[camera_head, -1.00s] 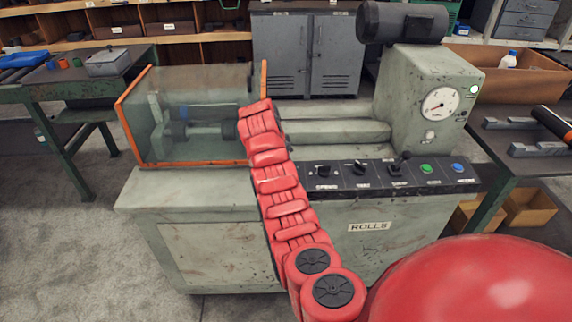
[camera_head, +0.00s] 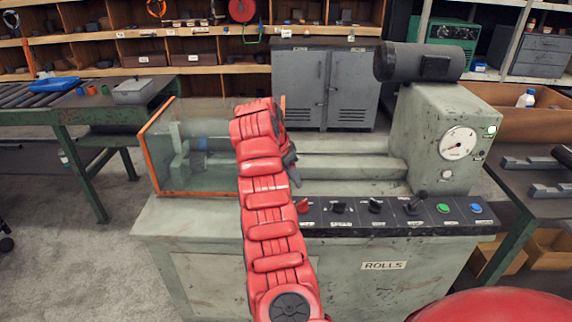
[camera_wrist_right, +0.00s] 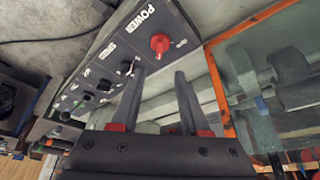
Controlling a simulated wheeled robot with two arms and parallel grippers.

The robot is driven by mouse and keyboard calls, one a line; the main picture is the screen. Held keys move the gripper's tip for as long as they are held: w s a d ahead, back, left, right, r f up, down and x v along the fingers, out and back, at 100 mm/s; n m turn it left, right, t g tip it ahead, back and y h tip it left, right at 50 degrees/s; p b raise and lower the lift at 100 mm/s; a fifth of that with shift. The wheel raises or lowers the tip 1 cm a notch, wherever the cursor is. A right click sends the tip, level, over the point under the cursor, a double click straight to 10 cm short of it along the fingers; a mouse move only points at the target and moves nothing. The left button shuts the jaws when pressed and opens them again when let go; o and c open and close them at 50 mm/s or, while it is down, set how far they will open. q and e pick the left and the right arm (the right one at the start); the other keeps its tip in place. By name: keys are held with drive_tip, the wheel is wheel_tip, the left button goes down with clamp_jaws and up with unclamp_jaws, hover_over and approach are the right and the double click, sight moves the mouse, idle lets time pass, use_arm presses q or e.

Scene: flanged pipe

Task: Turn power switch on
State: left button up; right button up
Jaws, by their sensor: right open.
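The power switch is a red knob (camera_head: 303,206) at the left end of the dark control panel (camera_head: 395,221) on the machine front. In the right wrist view the red knob (camera_wrist_right: 160,43) sits beside the word POWER, just beyond the fingertips. My right gripper (camera_wrist_right: 160,73) is open and empty, its two dark fingers apart and not touching the knob. In the head view my right gripper (camera_head: 293,172) is mostly hidden by my red arm, with dark finger parts showing above and left of the knob. My left gripper is not in view.
Black knobs (camera_head: 339,207), a lever (camera_head: 418,199), a green button (camera_head: 443,208) and a blue button (camera_head: 475,208) line the panel. A clear guard with an orange frame (camera_head: 152,160) stands left of my arm. It shows close by in the wrist view (camera_wrist_right: 217,83).

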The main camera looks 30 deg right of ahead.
drive_tip(key=shift+v, duration=2.7)
